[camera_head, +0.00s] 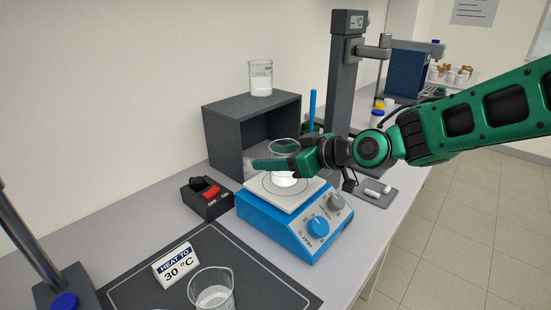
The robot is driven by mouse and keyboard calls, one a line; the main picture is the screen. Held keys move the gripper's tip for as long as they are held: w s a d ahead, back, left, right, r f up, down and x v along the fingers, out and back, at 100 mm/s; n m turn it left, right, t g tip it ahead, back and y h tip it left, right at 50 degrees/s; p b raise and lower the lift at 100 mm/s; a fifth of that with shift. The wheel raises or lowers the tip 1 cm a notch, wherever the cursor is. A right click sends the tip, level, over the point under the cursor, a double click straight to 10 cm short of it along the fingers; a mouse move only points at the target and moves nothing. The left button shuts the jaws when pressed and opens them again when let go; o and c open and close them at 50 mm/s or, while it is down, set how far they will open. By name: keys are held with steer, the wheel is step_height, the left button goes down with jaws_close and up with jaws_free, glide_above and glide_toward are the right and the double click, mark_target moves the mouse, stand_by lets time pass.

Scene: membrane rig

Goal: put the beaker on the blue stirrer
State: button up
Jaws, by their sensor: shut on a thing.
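The blue stirrer (272,225) stands on the bench in the middle of the head view. It has a pale square top plate (311,190) and two knobs on its front. My gripper (284,163) is over the plate, shut on a clear glass beaker (284,181) with white contents. The beaker looks upright over the ring marked on the plate. I cannot tell whether its base touches the plate. The fingers hide the middle of the beaker.
Another beaker (260,78) stands on a dark open box (222,137) behind. A third beaker (212,288) is on the dark mat (236,255) in front, beside a "HEAT TO 30 °C" sign (177,265). A red-switched box (207,198) is left of the stirrer. A dark column (343,80) rises behind.

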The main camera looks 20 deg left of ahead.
steer(key=shift+f, duration=0.15)
steer(key=o, duration=1.2)
steer(key=v, duration=1.2)
